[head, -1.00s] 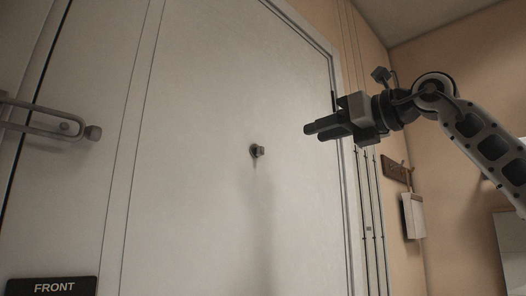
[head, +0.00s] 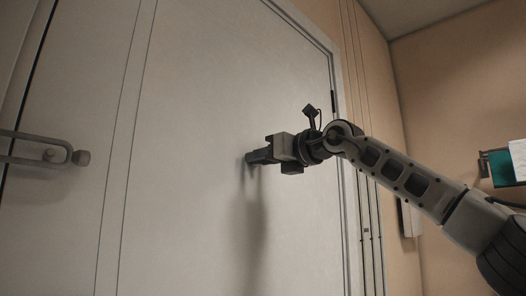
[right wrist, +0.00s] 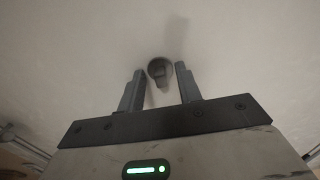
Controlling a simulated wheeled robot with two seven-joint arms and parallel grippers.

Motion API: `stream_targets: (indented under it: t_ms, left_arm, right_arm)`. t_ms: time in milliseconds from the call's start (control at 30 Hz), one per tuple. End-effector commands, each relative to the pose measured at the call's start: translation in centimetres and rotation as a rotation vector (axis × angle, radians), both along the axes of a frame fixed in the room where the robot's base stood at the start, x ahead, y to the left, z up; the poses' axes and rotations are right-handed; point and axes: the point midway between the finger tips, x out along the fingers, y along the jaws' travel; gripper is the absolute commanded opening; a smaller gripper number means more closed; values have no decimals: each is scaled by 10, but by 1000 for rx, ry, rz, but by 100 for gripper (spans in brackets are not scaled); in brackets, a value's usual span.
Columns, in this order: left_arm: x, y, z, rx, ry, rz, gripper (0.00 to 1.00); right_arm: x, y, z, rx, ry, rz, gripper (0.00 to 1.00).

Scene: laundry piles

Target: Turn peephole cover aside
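The peephole cover (right wrist: 160,72) is a small round grey piece with a short tab, on the pale door (head: 190,120). In the right wrist view it lies between and just beyond the two fingertips of my right gripper (right wrist: 158,75). The fingers are apart, with a gap on each side of the cover, and no grip on it shows. In the head view my right gripper (head: 250,159) reaches the door from the right and hides the cover. My left gripper is in neither view.
A metal door guard bar (head: 40,148) with a knob sticks out at the left of the door. The door frame (head: 340,120) and thin vertical pipes run at the right. A green and white object (head: 503,165) stands at the right edge. The door face around the gripper is clear.

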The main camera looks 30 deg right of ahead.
Motion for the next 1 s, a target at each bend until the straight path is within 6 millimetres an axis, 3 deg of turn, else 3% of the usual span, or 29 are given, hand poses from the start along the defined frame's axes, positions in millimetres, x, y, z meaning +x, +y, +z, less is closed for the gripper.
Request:
stream_targets:
  t_ms: [300,433,1000]
  left_arm:
    - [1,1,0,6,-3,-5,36]
    - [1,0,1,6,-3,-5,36]
    - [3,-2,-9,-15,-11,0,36]
  right_arm:
    - [2,1,0,0,-1,0,35]
    - [2,1,0,0,0,0,0]
    - [1,4,-3,119,41,-1,0]
